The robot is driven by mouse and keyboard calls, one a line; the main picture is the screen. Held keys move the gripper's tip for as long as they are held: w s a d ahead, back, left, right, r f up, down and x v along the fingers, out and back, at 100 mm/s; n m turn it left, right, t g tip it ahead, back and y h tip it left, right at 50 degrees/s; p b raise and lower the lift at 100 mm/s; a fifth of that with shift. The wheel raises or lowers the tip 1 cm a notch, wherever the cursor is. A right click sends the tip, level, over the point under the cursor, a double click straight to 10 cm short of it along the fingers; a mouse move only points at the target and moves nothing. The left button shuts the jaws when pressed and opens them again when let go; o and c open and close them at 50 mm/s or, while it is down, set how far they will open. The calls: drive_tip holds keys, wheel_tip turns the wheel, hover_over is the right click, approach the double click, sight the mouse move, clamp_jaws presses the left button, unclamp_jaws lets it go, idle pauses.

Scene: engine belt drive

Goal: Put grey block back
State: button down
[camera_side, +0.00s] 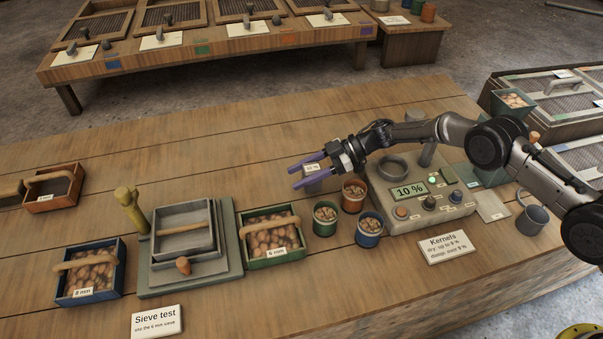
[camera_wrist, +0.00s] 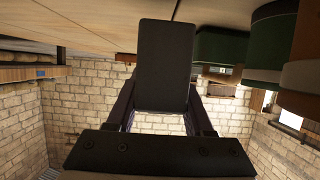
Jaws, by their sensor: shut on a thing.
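My gripper (camera_side: 303,176), with purple fingers, is above the table between the green-rimmed tray and the grey machine. In the wrist view the block (camera_wrist: 165,65) looks dark and fills the space between the fingers (camera_wrist: 160,110). I cannot tell whether its underside touches the table. The grey machine (camera_side: 405,212) has a display reading "10 %" and a round ring (camera_side: 393,168) on top.
Three cups of kernels, green (camera_side: 326,220), orange (camera_side: 354,196) and blue (camera_side: 369,230), stand close to my gripper. The green tray (camera_side: 271,238), sieve stand (camera_side: 190,250), blue tray (camera_side: 90,271) and orange tray (camera_side: 54,189) are further left. Bare table lies behind my gripper.

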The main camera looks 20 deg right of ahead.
sight(315, 167)
drive_tip(key=shift+f, duration=0.5)
drive_tip(key=shift+c, duration=1.4)
unclamp_jaws()
drive_tip(key=shift+r, duration=0.2)
drive_tip(key=v, duration=0.3)
drive_tip(key=shift+r, duration=0.4)
wheel_tip(315, 167, up, 7)
drive_tip(key=shift+f, duration=0.1)
